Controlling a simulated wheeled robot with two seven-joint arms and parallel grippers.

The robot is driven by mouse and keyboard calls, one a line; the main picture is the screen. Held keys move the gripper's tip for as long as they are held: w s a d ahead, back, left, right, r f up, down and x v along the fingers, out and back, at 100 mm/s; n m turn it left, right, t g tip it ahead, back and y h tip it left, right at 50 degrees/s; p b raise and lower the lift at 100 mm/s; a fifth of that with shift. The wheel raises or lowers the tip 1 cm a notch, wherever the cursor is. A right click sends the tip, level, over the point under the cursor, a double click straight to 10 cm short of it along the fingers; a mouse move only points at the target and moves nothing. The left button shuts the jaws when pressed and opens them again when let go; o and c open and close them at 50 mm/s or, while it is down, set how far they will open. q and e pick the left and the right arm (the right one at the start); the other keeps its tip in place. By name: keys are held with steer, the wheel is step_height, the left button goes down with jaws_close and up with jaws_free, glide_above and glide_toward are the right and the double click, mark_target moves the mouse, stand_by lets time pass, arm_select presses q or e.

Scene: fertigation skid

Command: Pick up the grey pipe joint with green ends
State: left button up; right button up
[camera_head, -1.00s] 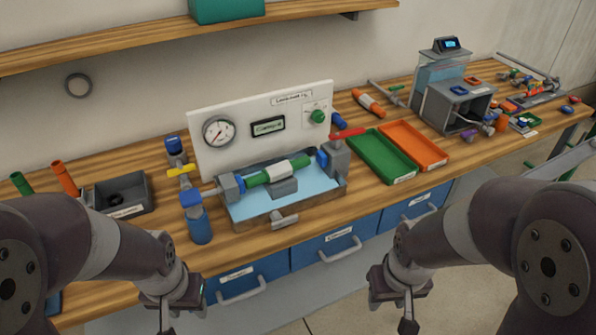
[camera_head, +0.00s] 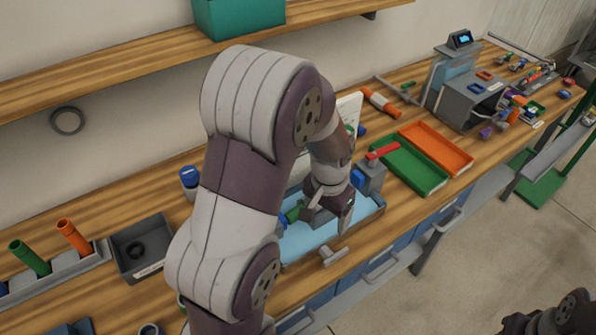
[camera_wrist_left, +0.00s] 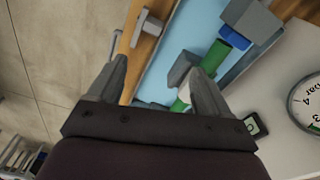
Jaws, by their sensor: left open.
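The grey pipe joint with green ends lies over the blue-lined basin (camera_head: 310,245). In the head view my left arm hides most of it; one green end (camera_head: 292,214) shows. My left gripper (camera_head: 338,212) is above the basin, pointing down. In the left wrist view the left gripper (camera_wrist_left: 158,68) is open and empty, with its right finger overlapping the joint's middle. Only a dark part of my right arm shows at the lower right; its jaws cannot be made out.
The white gauge panel (camera_wrist_left: 285,85) rises close behind. Green (camera_head: 408,168) and orange (camera_head: 436,150) trays lie to the right, a grey bin (camera_head: 142,250) to the left. A grey tap handle (camera_head: 333,256) sits at the front.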

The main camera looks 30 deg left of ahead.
arm_select(q)
steer(key=w+a+r+m+p, duration=0.2)
steer(key=w+a+r+p, duration=0.35)
steer(key=w, duration=0.35)
steer(key=shift+g, duration=0.4)
steer(key=f+p, duration=0.1)
steer(key=f, duration=0.2)
steer(key=a+f+p, duration=0.1)
steer(key=f, duration=0.2)
steer(key=a+f, duration=0.1)
steer(key=f, duration=0.1)
steer(key=shift+w+f+p, duration=0.1)
steer(key=shift+f+p, duration=0.3)
step_height(320, 180, down, 5)
steer(key=p, duration=0.3)
steer(key=shift+d+r, duration=0.1)
steer(key=shift+a+f, duration=0.2)
steer(key=shift+f, duration=0.05)
steer(key=shift+d+r, duration=0.1)
steer(key=shift+d, duration=0.05)
steer(key=c, duration=1.3)
arm_select(e)
step_height(320, 180, up, 15)
steer(key=d, duration=0.1)
steer(key=shift+f, duration=0.2)
